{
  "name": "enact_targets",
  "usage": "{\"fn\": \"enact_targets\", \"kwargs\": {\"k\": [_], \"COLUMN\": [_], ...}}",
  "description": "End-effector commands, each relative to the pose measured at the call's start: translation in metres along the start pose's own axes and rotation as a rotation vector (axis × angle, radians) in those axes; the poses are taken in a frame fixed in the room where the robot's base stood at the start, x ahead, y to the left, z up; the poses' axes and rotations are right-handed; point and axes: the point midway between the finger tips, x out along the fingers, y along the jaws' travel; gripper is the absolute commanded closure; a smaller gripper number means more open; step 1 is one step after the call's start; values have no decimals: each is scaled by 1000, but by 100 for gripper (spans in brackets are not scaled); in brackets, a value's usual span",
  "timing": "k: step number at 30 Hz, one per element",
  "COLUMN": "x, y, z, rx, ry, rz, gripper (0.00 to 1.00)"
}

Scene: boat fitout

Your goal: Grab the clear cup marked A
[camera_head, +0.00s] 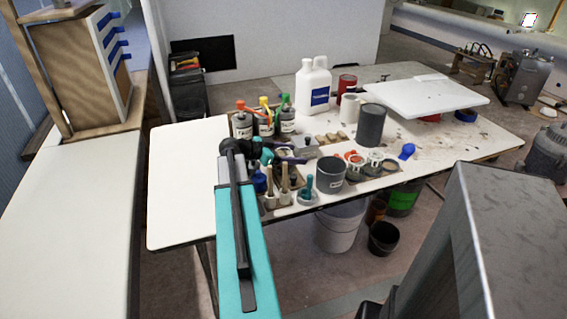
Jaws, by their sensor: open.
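Several small cups stand in a row near the front edge of the work table, right of the dark grey can (331,175). One has orange-red contents (354,163), and a pale cup (374,160) stands beside it. A low cup with brownish contents (390,166) is at the row's right end. Their markings are too small to read, so I cannot tell which is A. My gripper (298,159) is at the end of my teal arm, over the tools left of these cups and apart from them. It is open, and its fingertips are hard to make out.
A taller dark can (371,125) is behind the cups. A white jug (313,86) and a raised white board (426,97) are farther back. The table's left end is clear.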

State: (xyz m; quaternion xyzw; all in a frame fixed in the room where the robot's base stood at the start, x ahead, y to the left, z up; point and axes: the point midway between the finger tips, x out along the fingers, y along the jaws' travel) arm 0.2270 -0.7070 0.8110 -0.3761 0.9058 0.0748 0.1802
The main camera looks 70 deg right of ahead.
Motion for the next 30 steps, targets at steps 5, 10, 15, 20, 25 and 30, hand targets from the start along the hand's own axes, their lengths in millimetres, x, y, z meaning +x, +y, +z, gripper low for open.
{"fn": "enact_targets", "kwargs": {"k": [5, 10, 15, 20, 25, 30], "x": [0, 0, 0, 0, -1, -4], "y": [0, 0, 0, 0, 0, 0], "z": [0, 0, 0, 0, -3, -12], "rx": [0, 0, 0, 0, 1, 1], "ry": [0, 0, 0, 0, 0, 0], "rz": [0, 1, 1, 1, 1, 0], "gripper": [34, 57, 79, 79, 79, 79]}}
